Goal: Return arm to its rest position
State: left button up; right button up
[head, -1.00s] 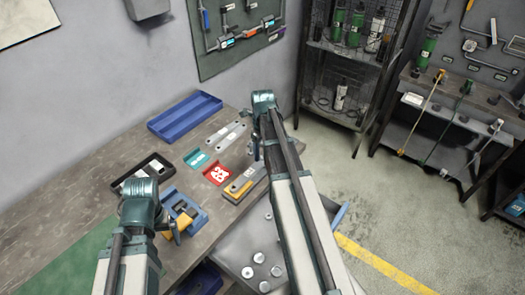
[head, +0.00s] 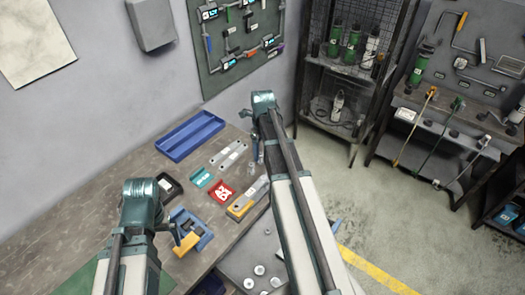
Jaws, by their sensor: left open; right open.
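My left gripper (head: 175,235) hangs down at the end of my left arm, at the near left of the workbench (head: 115,205). It shows small beside the blue-and-yellow fixture (head: 190,228); I cannot tell whether it touches it. My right gripper (head: 254,152) points down at the end of my outstretched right arm, near the bench's far right edge. It is open, and nothing shows held in it. Flat grey metal brackets (head: 228,155) lie on the bench left of it. My arms hide part of the bench and the black tray (head: 170,187).
A long blue tray (head: 190,135) lies by the wall. A small teal tray (head: 200,177), a red tray (head: 221,191) with pale parts and a yellow-and-grey block (head: 247,197) sit mid-bench. A pegboard (head: 240,45) hangs above. Open floor (head: 405,205) lies to the right.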

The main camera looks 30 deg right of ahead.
jog(key=s+a+f+m+b, duration=0.2)
jog(key=s+a+m, duration=0.3)
jog(key=a+m, duration=0.5)
jog(key=s+a+f+m+b, duration=0.2)
jog(key=s+a+m, duration=0.4)
jog(key=a+m, duration=0.4)
jog(key=s+a+f+m+h+b, duration=0.1)
jog(key=s+a+f+m+b, duration=0.2)
jog(key=a+m, duration=0.7)
jog(key=s+m, duration=0.2)
jog(key=m, duration=0.4)
jog(key=shift+s, duration=0.25)
jog(key=shift+d+f, duration=0.1)
